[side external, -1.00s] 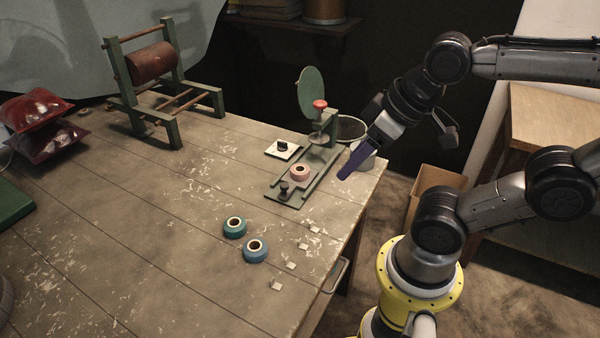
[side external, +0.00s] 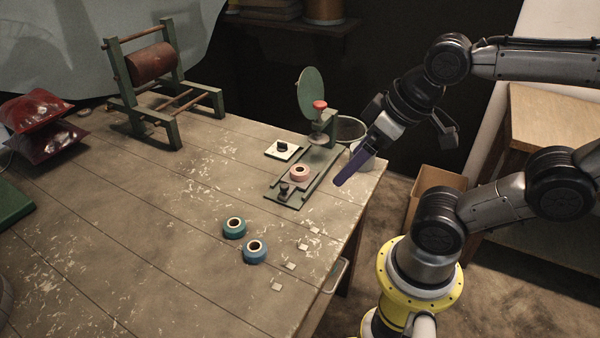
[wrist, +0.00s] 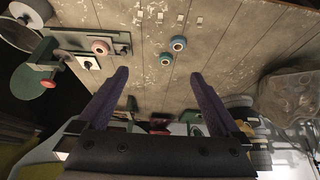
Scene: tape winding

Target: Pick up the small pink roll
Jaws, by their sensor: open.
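The small pink roll (side external: 299,173) lies flat on the green base of the winding device (side external: 318,160), near the table's right edge. It also shows in the wrist view (wrist: 100,47), at the upper left. My gripper (side external: 338,183) hangs to the right of the roll, above the table's edge and apart from it. In the wrist view its two purple fingers (wrist: 158,75) are spread wide with nothing between them. In the side view the fingers overlap and look like one.
A teal roll (side external: 234,228) and a blue roll (side external: 255,251) lie in front of the device, with several small pale squares nearby. A white plate with a black knob (side external: 283,149) sits behind the pink roll. A green frame with a brown drum (side external: 153,64) stands at the back left.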

